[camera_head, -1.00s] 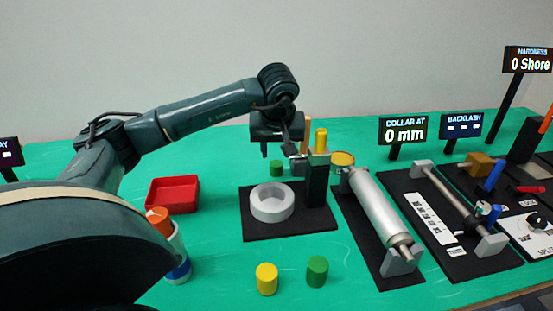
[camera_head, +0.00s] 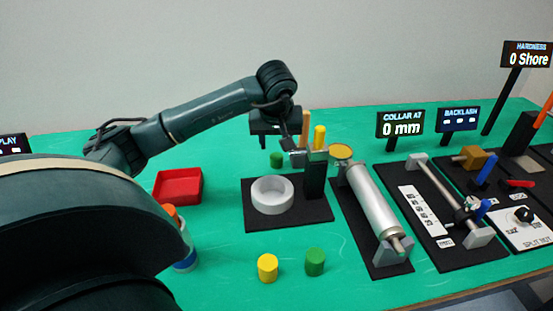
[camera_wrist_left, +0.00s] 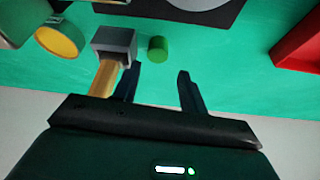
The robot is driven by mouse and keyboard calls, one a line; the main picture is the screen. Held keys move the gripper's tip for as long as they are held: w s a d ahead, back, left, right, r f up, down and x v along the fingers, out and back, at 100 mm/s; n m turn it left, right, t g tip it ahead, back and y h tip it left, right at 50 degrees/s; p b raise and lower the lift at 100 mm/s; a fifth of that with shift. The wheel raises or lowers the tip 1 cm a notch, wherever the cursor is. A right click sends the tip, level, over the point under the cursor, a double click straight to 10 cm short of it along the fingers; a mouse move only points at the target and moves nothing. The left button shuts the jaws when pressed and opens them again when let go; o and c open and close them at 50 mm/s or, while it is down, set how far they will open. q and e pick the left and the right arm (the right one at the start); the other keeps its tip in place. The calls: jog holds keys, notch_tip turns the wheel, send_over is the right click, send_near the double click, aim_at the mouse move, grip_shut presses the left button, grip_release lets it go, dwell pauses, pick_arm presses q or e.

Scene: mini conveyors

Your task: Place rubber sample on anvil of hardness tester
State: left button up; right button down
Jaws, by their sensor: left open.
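A small green cylinder (camera_head: 276,160) stands on the far part of the green table, behind the white ring; which piece is the rubber sample I cannot tell for sure. My left gripper (camera_head: 279,146) is open and empty, just above this cylinder in the head view. In the left wrist view the green cylinder (camera_wrist_left: 157,49) lies beyond the gap between the open fingertips (camera_wrist_left: 158,72), apart from them. The hardness tester (camera_head: 520,135) is at the far right under the HARDNESS display (camera_head: 526,54), which reads 0 Shore. A grey plate beside its black column may be the anvil. My right gripper is out of view.
Beside the left gripper is a fixture with a grey block (camera_wrist_left: 115,42) and upright orange and yellow rods. A white ring (camera_head: 272,195), red tray (camera_head: 178,187) and silver roller (camera_head: 376,210) stand nearby. Yellow (camera_head: 268,268) and green (camera_head: 315,262) cylinders stand in front.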

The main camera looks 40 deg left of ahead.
aim_at(276, 158)
pick_arm(q)
jog(key=x, duration=0.2)
jog(key=shift+w+a+f, duration=0.1)
jog(key=shift+f, duration=0.2)
jog(key=x, duration=0.5)
jog(key=shift+d+f, duration=0.2)
jog(key=shift+d, duration=0.05)
jog(key=c, duration=0.8)
